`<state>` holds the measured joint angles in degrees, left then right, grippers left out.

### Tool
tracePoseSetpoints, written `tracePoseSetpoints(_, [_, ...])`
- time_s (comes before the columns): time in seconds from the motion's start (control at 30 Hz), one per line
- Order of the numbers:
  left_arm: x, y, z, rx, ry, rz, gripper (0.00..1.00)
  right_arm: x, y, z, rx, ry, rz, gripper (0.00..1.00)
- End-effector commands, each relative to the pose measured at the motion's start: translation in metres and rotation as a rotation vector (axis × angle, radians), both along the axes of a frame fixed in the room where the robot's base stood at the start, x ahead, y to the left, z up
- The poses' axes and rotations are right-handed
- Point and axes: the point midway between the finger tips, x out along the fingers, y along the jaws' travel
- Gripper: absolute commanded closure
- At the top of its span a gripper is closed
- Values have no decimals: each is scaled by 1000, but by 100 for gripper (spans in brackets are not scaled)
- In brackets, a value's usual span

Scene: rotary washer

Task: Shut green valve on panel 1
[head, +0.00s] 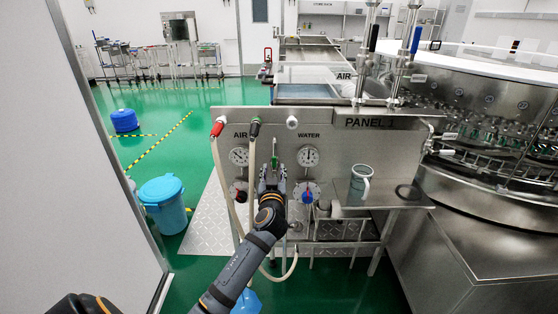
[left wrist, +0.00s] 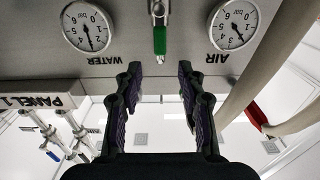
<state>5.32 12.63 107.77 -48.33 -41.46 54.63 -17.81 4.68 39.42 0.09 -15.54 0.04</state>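The green valve handle (head: 275,152) is on the grey metal panel 1 (head: 380,140), between the AIR and WATER gauges. It points along the pipe, up and down, in the head view. In the left wrist view, which is turned upside down, the green handle (left wrist: 159,41) hangs from a metal fitting at the top centre. My left gripper (head: 272,170) is in front of the panel, just below the handle in the head view. In the left wrist view its fingers (left wrist: 160,82) are spread and empty, with the handle beyond the gap between them. My right gripper is not in view.
The AIR gauge (head: 239,156) and WATER gauge (head: 308,156) flank the handle. A pale hose with a red connector (head: 217,128) hangs left of the valve. A metal mug (head: 361,184) stands on the shelf at right. A blue bin (head: 164,203) stands on the floor at left.

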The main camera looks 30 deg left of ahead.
Motion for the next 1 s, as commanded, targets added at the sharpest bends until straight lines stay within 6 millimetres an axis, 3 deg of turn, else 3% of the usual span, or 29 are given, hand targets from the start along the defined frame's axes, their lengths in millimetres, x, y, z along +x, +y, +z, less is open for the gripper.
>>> tracePoseSetpoints(0.3, [55,34,1,1,1,-1,60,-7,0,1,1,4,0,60])
tracePoseSetpoints(0.5, [68,41,0,0,1,-2,60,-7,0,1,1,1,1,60])
tracePoseSetpoints(0.73, [69,42,-1,0,1,-2,60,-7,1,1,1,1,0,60])
tracePoseSetpoints(1.0, [68,41,-1,0,1,-2,96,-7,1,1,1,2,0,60])
